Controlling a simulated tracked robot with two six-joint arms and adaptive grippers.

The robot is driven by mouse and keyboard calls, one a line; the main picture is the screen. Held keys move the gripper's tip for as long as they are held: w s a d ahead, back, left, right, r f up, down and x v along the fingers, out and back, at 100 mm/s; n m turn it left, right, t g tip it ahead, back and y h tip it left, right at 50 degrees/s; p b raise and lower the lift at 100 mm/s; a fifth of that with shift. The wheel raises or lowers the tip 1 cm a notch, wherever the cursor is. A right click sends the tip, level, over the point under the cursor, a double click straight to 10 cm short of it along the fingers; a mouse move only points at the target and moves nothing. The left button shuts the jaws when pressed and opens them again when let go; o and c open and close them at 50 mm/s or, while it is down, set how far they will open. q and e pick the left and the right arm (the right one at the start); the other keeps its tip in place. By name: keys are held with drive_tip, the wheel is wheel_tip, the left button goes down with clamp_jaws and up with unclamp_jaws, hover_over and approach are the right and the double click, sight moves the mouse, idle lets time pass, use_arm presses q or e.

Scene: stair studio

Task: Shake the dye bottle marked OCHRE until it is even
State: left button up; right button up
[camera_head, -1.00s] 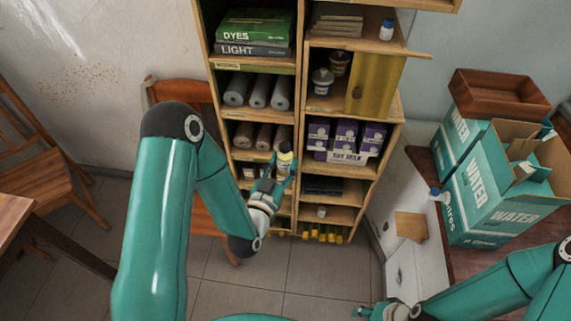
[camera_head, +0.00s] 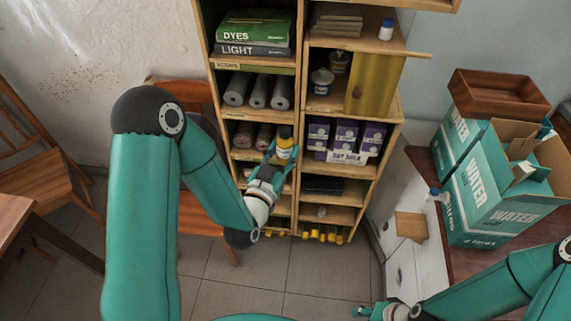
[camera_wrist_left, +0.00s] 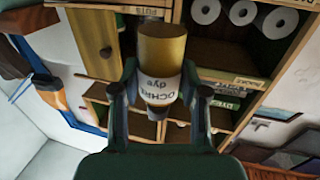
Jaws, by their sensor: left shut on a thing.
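The OCHRE dye bottle (camera_head: 284,146) is in my left gripper (camera_head: 278,157), in front of the left column of the shelf unit. In the left wrist view the bottle (camera_wrist_left: 161,62) has an amber body and a white label reading "OCHRE dye". The fingers of my left gripper (camera_wrist_left: 160,90) are shut on its sides. I cannot tell how even the dye inside is. My right gripper (camera_head: 362,311) is low at the bottom edge, away from the shelf, its fingers too small to judge.
The shelf unit (camera_head: 299,115) holds dye boxes (camera_head: 253,30), grey rolls (camera_head: 258,91) and purple soy milk cartons (camera_head: 346,133). Water boxes (camera_head: 497,193) and a brown tray (camera_head: 499,92) stand at right. Chairs (camera_head: 50,165) stand at left. Some tiled floor (camera_head: 310,265) is clear.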

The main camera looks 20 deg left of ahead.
sight(283, 165)
use_arm(q)
wheel_tip(283, 165, down, 5)
drive_tip(key=shift+s+r, duration=0.1)
drive_tip(key=shift+r, duration=0.05)
wheel_tip(283, 165, up, 14)
drive_tip(key=shift+r, duration=0.1)
drive_tip(key=shift+f, duration=0.35)
wheel_tip(283, 165, down, 14)
drive_tip(key=shift+r, duration=0.15)
wheel_tip(283, 165, up, 14)
drive_tip(key=shift+r, duration=0.1)
wheel_tip(283, 165, down, 14)
drive_tip(key=shift+f, duration=0.15)
drive_tip(key=shift+r, duration=0.35)
wheel_tip(283, 165, up, 14)
drive_tip(key=shift+f, duration=0.1)
wheel_tip(283, 165, down, 14)
drive_tip(key=shift+f, duration=0.15)
